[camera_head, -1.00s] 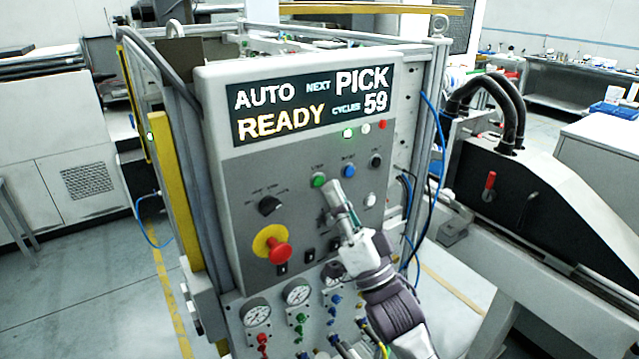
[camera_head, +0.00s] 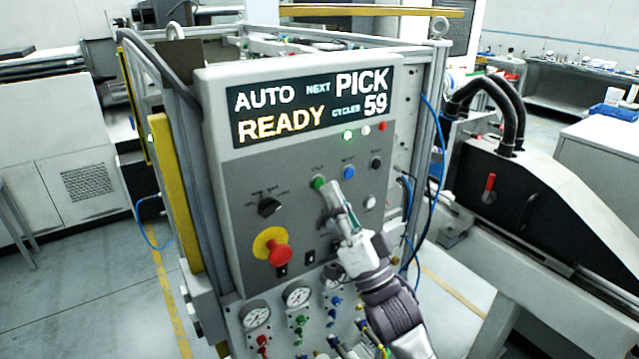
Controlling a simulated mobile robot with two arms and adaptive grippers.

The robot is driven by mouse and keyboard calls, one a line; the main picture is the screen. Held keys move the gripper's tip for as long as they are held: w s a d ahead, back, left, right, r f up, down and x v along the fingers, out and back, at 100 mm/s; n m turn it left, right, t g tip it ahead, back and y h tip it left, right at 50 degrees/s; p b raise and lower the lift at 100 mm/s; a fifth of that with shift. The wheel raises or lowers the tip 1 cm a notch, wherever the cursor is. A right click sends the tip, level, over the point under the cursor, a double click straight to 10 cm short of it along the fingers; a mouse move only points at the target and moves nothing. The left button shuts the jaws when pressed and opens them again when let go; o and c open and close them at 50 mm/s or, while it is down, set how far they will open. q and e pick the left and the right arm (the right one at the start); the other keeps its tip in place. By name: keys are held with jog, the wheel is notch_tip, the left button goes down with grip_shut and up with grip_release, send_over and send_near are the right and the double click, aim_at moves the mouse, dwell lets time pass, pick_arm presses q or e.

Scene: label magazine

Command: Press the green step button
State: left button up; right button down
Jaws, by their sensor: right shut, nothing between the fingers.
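The green step button (camera_head: 319,182) sits on the grey control panel (camera_head: 235,190), below the display and left of the blue button (camera_head: 348,172). My right gripper (camera_head: 329,188) is shut and empty. Its fingertips are just right of and slightly below the green button, close to it. I cannot tell whether they touch it. The button's face is still mostly visible. The display (camera_head: 310,104) reads AUTO, READY, NEXT PICK, CYCLES 59. My left gripper is not in view.
A red emergency stop (camera_head: 279,254) on a yellow disc and a black selector knob (camera_head: 269,207) lie left of the gripper. A black knob (camera_head: 376,162) and a white button (camera_head: 370,202) are to its right. Gauges (camera_head: 299,293) and coloured fittings are below.

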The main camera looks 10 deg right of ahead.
jog(key=shift+w, duration=0.2)
dwell(0.4)
jog(key=shift+w+a, duration=0.15)
jog(key=shift+w, duration=0.1)
